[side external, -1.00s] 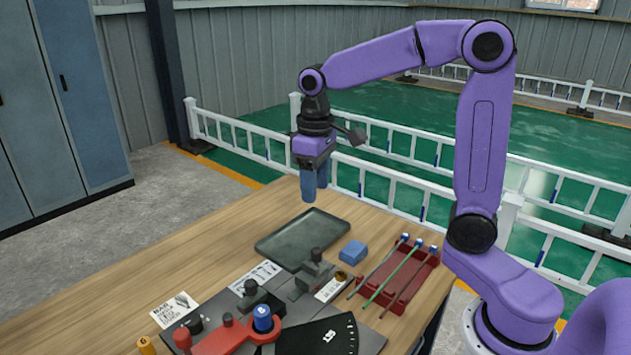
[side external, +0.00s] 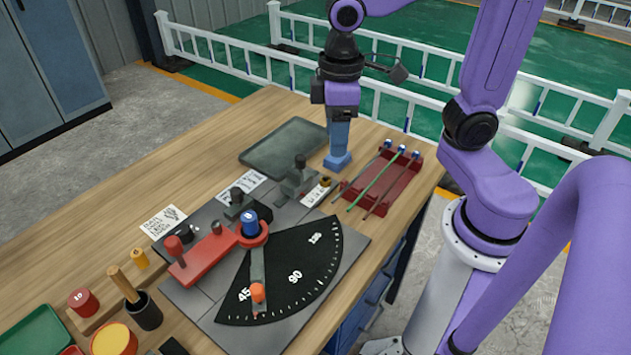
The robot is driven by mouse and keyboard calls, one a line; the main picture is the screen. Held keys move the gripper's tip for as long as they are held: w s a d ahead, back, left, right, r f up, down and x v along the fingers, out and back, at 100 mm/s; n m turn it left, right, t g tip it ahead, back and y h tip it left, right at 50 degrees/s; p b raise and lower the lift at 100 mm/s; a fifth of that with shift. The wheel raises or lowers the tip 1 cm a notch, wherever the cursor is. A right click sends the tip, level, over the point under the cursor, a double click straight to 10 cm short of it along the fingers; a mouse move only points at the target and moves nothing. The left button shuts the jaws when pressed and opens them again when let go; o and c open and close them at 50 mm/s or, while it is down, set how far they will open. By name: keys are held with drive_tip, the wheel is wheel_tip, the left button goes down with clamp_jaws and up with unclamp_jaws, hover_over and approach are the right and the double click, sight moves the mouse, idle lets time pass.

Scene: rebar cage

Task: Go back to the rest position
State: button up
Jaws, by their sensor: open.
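My gripper (side external: 339,146) points straight down over the wooden table, between the grey tray and the red rack. Its blue fingers are open. They reach down to the small blue block (side external: 337,162) on the table and overlap it in the picture. The fingers hide the upper part of the block. I cannot tell whether they touch it or stand around it.
A grey tray (side external: 262,160) lies left of my gripper and a red rack (side external: 399,193) with several rods lies right. In front are a red bending lever (side external: 197,257) and a black angle dial (side external: 315,278).

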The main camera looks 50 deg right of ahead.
drive_tip(key=s+f+n, duration=0.1)
drive_tip(key=s+n, duration=0.1)
drive_tip(key=s, duration=0.4)
drive_tip(key=s+d+f+n, duration=0.1)
drive_tip(key=s+f+n, duration=0.1)
drive_tip(key=s, duration=0.4)
drive_tip(key=shift+d+f+n, duration=0.25)
drive_tip(key=shift+d+n, duration=0.05)
idle(1.0)
